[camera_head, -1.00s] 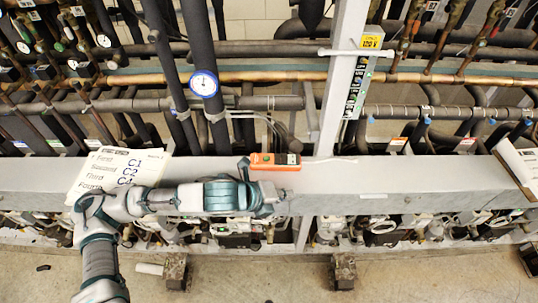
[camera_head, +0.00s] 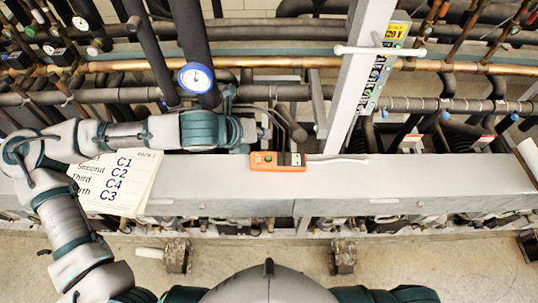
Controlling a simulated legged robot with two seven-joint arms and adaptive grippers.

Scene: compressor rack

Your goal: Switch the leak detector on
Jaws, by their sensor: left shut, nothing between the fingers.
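My left arm comes in from the left above the beam. My left gripper (camera_head: 229,97) is shut and empty, up and left of the detector, apart from it, near the dark pipes. Its fingertips are small and partly lost against the pipes. My right gripper is not in view.
A blue-rimmed gauge (camera_head: 196,77) sits on a vertical pipe. A grey post (camera_head: 362,65) rises right of the detector. The grey beam (camera_head: 430,185) is clear to the right.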

